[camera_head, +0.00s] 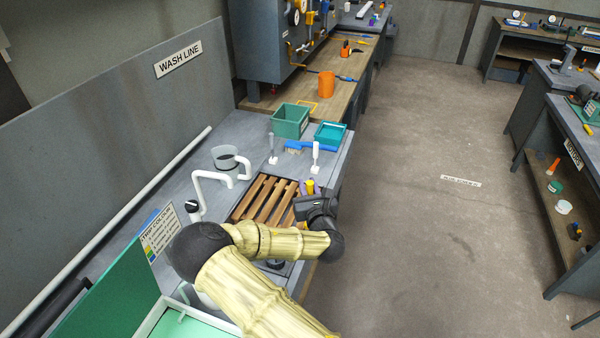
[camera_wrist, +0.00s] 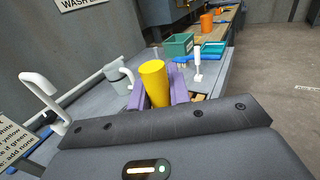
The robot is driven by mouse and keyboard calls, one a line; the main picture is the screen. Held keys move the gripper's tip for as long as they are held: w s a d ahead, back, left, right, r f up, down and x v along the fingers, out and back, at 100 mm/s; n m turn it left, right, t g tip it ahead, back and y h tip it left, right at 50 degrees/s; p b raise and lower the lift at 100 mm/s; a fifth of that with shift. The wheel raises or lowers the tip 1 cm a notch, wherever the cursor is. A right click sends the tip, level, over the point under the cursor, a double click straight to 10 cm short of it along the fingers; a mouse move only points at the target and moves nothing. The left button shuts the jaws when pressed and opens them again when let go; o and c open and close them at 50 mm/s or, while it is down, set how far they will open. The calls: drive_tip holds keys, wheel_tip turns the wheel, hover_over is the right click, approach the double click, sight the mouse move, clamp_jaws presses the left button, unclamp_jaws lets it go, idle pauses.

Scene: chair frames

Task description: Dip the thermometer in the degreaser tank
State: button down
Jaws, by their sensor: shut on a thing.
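My gripper (camera_head: 311,188) is over the right side of the wash bench. In the wrist view its purple fingers (camera_wrist: 157,92) are shut on a yellow cylinder (camera_wrist: 154,80), which stands up between them. Only the upper part of this cylinder shows, so I cannot tell whether it is the thermometer. A basin topped with brown wooden slats (camera_head: 262,200) lies just left of my gripper. A pale-rimmed box with a green inside (camera_head: 200,328) is at the bottom left. No readable label marks either as the degreaser tank.
White curved spouts (camera_head: 207,176) and a grey pot (camera_head: 226,158) stand left of the slats. A white upright fitting (camera_head: 315,158), a green bin (camera_head: 290,121) and a teal tray (camera_head: 330,133) are behind. An orange cup (camera_head: 327,84) stands farther back. The floor at right is clear.

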drive_tip(key=s+d+f+m+h+b, duration=0.1)
drive_tip(key=d+f+b, duration=0.4)
drive_tip(key=f, duration=0.9)
drive_tip(key=s+d+f+m+h+b, duration=0.1)
drive_tip(key=s+d+f+b, duration=0.3)
drive_tip(key=f, duration=1)
drive_tip(key=d+h+b, duration=0.1)
drive_tip(key=d, duration=0.2)
drive_tip(key=shift+d+h, duration=0.25)
drive_tip(key=shift+h, duration=0.15)
